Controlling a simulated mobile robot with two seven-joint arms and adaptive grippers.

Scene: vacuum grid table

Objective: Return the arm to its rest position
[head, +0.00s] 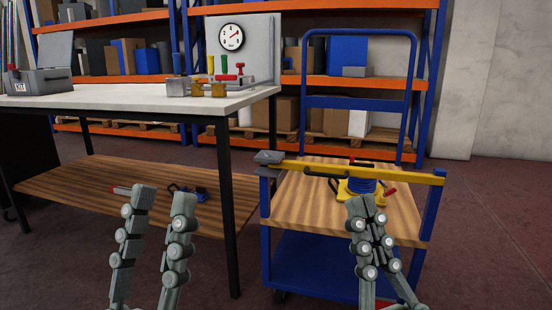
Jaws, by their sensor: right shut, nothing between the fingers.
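My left gripper (162,196) is at the lower left in the head view. Its two grey fingers are upright and wide apart, with nothing visible between them. It shows in front of the table's wooden lower shelf (80,185). My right gripper (366,203) is at the lower right, in front of the blue cart (315,255). Its fingertips are together and empty. They overlap the lower part of a yellow and blue device (362,187) on the cart's wooden top; I cannot tell whether they touch it. The upper arms are out of view.
A white-topped table (110,98) holds a grey toolbox (38,80), a panel with a gauge (230,37) and coloured-handled valves. A yellow bar (400,175) spans the cart's top. Racks with boxes stand behind. Red floor is open at the right.

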